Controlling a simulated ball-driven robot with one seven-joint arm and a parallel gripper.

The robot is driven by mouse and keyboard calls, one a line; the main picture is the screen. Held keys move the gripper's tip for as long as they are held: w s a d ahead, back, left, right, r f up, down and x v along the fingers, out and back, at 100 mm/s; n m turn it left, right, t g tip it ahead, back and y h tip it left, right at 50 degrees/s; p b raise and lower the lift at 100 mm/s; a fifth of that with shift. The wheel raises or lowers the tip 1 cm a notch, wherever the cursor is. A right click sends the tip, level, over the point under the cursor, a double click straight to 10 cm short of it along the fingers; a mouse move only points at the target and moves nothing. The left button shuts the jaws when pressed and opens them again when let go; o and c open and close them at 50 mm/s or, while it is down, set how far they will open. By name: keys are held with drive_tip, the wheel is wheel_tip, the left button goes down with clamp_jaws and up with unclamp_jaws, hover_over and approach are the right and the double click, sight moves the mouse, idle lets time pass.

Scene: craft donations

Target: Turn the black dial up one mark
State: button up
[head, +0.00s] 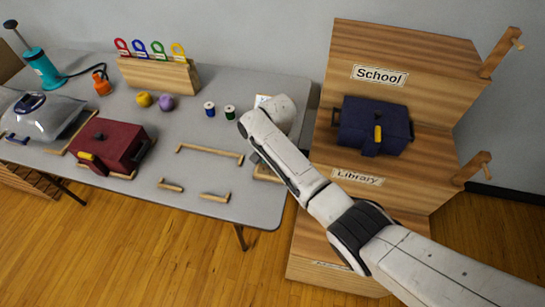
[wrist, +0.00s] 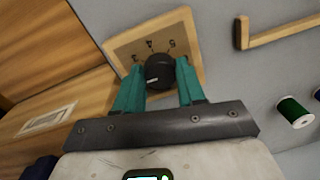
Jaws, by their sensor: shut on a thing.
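The black dial (wrist: 158,72) sits on a wooden board (wrist: 122,46) with a tan border in the wrist view. The numbers 3, 4 and 5 show upside down on the board, above the dial in the picture. My gripper (wrist: 159,66) has its two teal fingers on either side of the dial, shut on it. A faint light line shows on the dial's near side; which number the dial points to is not clear. In the head view my arm hides the dial and my fingers.
Green (head: 230,112) and blue (head: 209,109) thread spools stand left of my arm. Wooden corner strips (head: 210,152) lie on the grey table (head: 225,185). A stepped wooden shelf (head: 400,55) with a navy bag (head: 372,125) stands at right. A maroon bag (head: 108,143) lies at left.

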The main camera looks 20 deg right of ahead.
idle(0.5)
drive_tip(key=o, duration=1.1)
drive_tip(key=shift+c, duration=0.2)
wheel_tip(320, 180, up, 11)
drive_tip(key=shift+s+d, duration=0.25)
drive_tip(key=shift+f, duration=0.1)
drive_tip(key=s+f+n, duration=0.2)
drive_tip(key=s+f, duration=0.2)
drive_tip(key=s, duration=0.4)
drive_tip(key=s+f+n, duration=0.2)
drive_tip(key=s+f, duration=0.3)
drive_tip(key=s, duration=0.3)
drive_tip(key=s+d+r+n, duration=0.1)
drive_tip(key=s+d+n, duration=0.1)
drive_tip(key=s, duration=0.8)
drive_tip(key=s+d+r+n, duration=0.1)
drive_tip(key=s+d, duration=0.4)
drive_tip(key=s, duration=0.6)
drive_tip(key=shift+s+d+n+h, duration=0.15)
drive_tip(key=shift+s+n+h, duration=0.2)
drive_tip(key=shift+n, duration=0.45)
